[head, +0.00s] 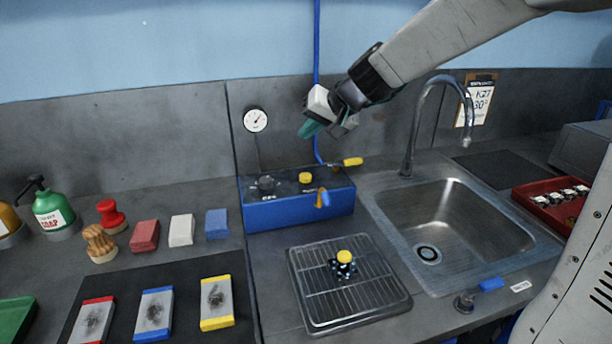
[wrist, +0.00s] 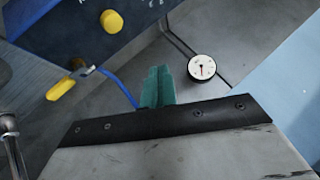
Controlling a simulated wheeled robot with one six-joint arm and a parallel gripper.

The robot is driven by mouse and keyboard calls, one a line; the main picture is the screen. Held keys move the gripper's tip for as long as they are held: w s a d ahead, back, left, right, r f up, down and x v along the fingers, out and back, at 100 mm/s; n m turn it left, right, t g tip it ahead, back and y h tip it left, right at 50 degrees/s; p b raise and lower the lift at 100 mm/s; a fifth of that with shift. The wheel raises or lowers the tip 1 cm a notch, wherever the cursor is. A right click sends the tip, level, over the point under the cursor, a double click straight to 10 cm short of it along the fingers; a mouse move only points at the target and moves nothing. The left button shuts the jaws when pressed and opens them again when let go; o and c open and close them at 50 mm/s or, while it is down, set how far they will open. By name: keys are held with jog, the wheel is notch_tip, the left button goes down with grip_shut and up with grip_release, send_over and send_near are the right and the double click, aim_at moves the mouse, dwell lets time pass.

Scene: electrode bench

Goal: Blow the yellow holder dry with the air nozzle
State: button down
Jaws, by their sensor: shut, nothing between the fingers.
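The yellow holder (head: 344,257) has a yellow round top over a dark cluster with pale spots. It stands on a wire drying rack (head: 300,285) in front of the blue box. The air nozzle (head: 352,162) has a yellow grip and lies at the right rear end of the blue box, near the blue hose; its yellow grip also shows in the wrist view (wrist: 61,90). My gripper (head: 308,131) has teal fingers, is shut and empty, and hangs above the back of the box, left of the hose. Its fingers show in the wrist view (wrist: 158,86). The holder is not in the wrist view.
The blue box (head: 290,213) carries knobs and a small lever. A gauge (head: 256,120) is on the back wall. A sink (head: 455,225) with a tall tap (head: 413,125) is at right. Blocks, brushes and a soap bottle (head: 52,208) stand at left. A red tray (head: 530,200) is far right.

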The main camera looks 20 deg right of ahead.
aim_at(309, 177)
jog(key=shift+f, duration=4.2)
jog(key=shift+f, duration=0.4)
jog(key=shift+f, duration=0.65)
jog(key=shift+r, duration=1.05)
jog(key=shift+r, duration=2.5)
